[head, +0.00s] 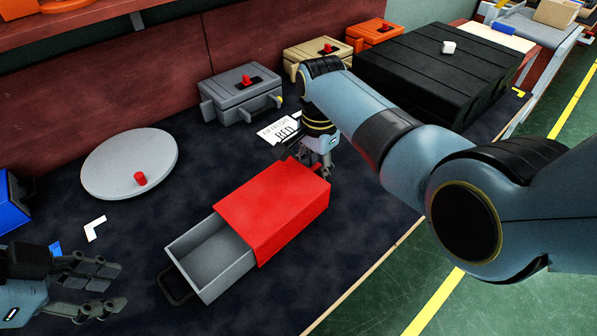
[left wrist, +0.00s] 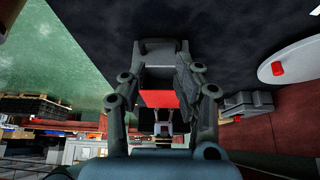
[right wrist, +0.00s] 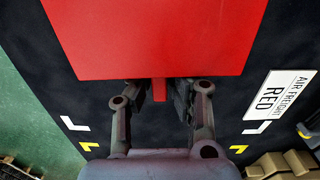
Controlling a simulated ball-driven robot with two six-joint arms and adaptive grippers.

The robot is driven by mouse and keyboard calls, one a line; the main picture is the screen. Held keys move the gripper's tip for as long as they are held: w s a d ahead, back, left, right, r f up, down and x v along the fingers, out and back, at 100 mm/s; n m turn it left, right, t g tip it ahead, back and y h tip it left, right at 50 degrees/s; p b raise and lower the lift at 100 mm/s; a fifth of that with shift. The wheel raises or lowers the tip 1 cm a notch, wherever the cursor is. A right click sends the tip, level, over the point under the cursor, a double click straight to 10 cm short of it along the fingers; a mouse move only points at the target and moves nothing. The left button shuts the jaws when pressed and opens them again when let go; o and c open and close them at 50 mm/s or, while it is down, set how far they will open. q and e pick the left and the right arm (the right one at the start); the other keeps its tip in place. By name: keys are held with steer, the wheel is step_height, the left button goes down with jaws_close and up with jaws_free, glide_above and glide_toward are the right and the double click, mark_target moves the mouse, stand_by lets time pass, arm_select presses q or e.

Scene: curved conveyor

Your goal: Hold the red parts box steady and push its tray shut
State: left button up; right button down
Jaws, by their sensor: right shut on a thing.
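The red parts box (head: 285,205) lies on the dark table, also filling the top of the right wrist view (right wrist: 160,35). Its grey tray (head: 225,283) is pulled well out towards the lower left, looks empty, and has a black handle (head: 172,288) at its front. My right gripper (head: 308,166) is at the box's far end, shut on a small red tab (right wrist: 159,90) there. My left gripper (head: 114,287) is left of the tray handle, apart from it, its fingers spread and empty. In the left wrist view the red box (left wrist: 160,98) shows beyond those fingers.
A grey round plate (head: 125,172) with a red knob lies at left. A grey box (head: 240,95), a tan box (head: 315,55) and an orange box (head: 374,36) stand at the back. A white "RED" label (head: 280,130) lies behind the red box. A black case (head: 435,75) is at back right.

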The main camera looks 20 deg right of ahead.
arm_select(q)
jaws_close()
steer(key=s+a+m+t+h, duration=0.15)
steer(key=a+m, duration=0.25)
steer(key=m, duration=1.3)
steer(key=s+a+m, duration=0.3)
steer(key=m, duration=1.5)
steer(key=x, duration=0.9)
steer(key=shift+w+f, duration=0.25)
steer(key=shift+f, duration=0.1)
steer(key=d, duration=0.1)
steer(key=w+d, duration=0.1)
steer(key=f, duration=0.1)
steer(key=shift+w+d, duration=0.25)
steer(key=shift+d, duration=0.15)
steer(key=shift+w+d+f, duration=0.15)
steer(key=shift+w+d, duration=0.05)
steer(key=shift+d, duration=0.15)
